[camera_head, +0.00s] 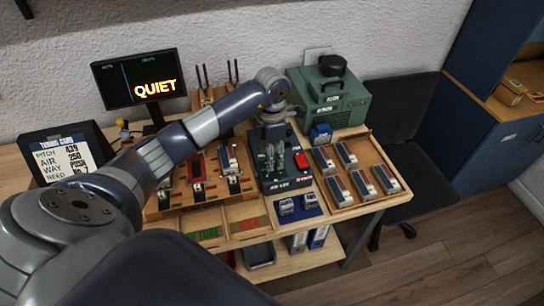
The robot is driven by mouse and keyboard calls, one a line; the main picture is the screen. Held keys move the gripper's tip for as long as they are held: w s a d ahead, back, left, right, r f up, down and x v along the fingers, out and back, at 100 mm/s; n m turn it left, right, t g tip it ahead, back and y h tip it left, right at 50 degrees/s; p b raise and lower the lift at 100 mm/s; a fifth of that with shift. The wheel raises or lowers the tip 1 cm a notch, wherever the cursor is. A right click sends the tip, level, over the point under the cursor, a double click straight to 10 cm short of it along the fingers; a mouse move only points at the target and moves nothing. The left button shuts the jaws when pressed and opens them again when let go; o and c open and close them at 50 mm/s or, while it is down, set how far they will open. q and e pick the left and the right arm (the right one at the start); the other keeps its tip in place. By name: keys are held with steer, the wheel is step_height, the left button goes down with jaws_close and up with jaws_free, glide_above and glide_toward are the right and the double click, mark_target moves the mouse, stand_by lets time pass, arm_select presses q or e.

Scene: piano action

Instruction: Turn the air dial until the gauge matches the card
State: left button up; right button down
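The card (68,157) is on a dark-framed stand at the left; its AIR line seems to read 250. A dark control box (278,185) with a red switch (301,160) stands in the middle of the bench. My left arm reaches in from the left, and my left gripper (271,135) points down over the back of this box. The gripper covers that part of the box, so I cannot make out the air dial, the gauge or any contact. The fingers are too small to tell open from shut. My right gripper is out of view.
A black screen (140,79) reads QUIET. A green machine (330,94) stands behind the box. A wooden tray (371,202) with several small metal-and-dark parts is at its right, and a blue mat (301,214) with two parts lies in front. A dark chair (412,172) is beyond.

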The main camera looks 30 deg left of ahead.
arm_select(q)
steer(key=shift+f, duration=1.45)
steer(key=c, duration=1.1)
steer(key=shift+o, duration=0.2)
steer(key=shift+n, duration=0.3)
steer(key=shift+n+b, duration=0.35)
steer(key=shift+n, duration=0.55)
steer(key=shift+n+b, duration=0.5)
steer(key=shift+n, duration=1)
